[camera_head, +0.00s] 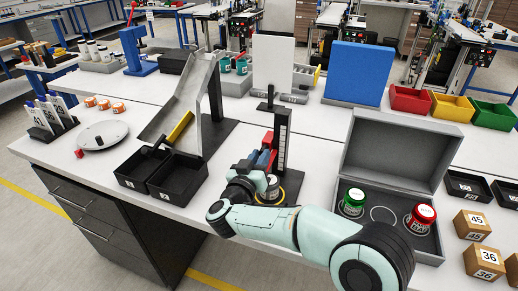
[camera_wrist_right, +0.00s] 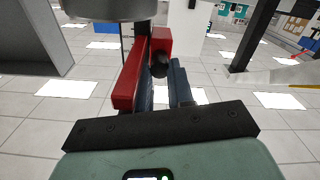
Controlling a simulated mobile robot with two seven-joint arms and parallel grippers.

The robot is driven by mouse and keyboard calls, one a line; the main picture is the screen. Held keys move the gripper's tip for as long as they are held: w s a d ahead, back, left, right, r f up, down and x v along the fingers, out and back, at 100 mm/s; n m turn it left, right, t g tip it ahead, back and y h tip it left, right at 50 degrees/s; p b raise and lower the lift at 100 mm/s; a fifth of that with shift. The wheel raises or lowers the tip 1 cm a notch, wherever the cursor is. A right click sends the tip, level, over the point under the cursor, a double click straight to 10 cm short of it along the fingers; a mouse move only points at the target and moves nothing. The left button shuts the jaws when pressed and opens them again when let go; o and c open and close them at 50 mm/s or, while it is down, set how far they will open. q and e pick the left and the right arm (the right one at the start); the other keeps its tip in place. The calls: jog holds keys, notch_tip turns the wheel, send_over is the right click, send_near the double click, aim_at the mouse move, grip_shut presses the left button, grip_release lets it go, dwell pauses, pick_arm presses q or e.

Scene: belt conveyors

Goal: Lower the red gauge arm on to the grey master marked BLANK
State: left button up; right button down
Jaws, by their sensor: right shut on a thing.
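The red gauge arm (camera_head: 268,138) is on a black upright post (camera_head: 283,128) with a white scale. A grey master (camera_head: 272,189) stands below it on a round base with a yellow ring; I cannot read its marking. My right gripper (camera_head: 263,160) is at the gauge arm, above and beside the master. In the right wrist view the red arm (camera_wrist_right: 132,78) and its black knob (camera_wrist_right: 157,65) are at the blue-grey fingers (camera_wrist_right: 168,84), which are shut on it. Whether the arm touches the master is hidden. My left gripper is out of view.
An open grey case (camera_head: 388,150) at right holds a green-topped master (camera_head: 353,201), a red-topped master (camera_head: 420,217) and an empty round recess (camera_head: 384,215) between them. Black bins (camera_head: 178,182) and a metal chute (camera_head: 180,105) stand left of the gauge. Numbered boxes (camera_head: 473,225) are far right.

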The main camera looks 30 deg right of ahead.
jog(key=c, duration=1)
grip_release()
jog(key=shift+a, duration=0.1)
jog(key=v, duration=1.3)
jog(key=shift+s, duration=0.2)
